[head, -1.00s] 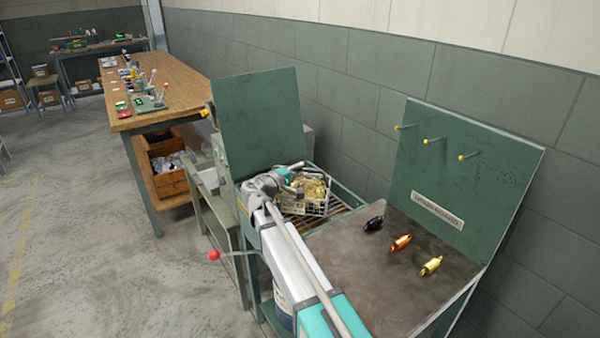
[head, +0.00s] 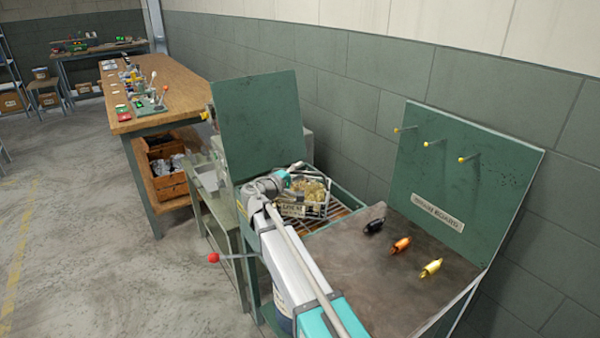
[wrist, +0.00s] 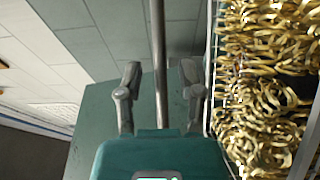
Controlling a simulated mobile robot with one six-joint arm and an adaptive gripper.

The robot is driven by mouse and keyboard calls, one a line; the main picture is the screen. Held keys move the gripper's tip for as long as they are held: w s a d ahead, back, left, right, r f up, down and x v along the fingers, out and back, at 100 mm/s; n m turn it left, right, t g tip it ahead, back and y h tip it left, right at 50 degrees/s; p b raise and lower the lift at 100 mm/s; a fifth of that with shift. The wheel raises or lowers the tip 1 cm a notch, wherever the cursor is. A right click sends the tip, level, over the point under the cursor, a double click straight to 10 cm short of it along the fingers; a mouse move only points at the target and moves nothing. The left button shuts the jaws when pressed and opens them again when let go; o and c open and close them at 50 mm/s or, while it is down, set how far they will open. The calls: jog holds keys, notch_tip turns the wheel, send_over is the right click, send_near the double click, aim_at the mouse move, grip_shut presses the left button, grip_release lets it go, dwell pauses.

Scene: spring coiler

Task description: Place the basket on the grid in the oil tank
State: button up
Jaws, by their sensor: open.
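The wire basket (head: 318,209) is full of brass-coloured springs (wrist: 265,90) and carries a pale label on its front. In the head view it appears to sit level on the slatted grid (head: 338,222) of the green-framed oil tank (head: 350,196); contact underneath is hidden. My gripper (head: 290,176) is at the basket's upper left side. In the wrist view my gripper (wrist: 160,80) is open, with one finger on each side of a grey bar (wrist: 158,50), which looks like the basket's handle. The fingers appear apart from the bar. The basket's wire side stands right of them.
A green upright panel (head: 262,125) stands behind and left of the tank. To the right is a dark worktop (head: 390,270) with black, orange and yellow parts and a pegged green board (head: 455,185). A red-knobbed lever (head: 213,257) sticks out left. Open floor lies at left.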

jog(key=shift+r, duration=0.1)
jog(key=v, duration=1.2)
dwell(0.4)
jog(key=shift+s, duration=0.1)
dwell(0.9)
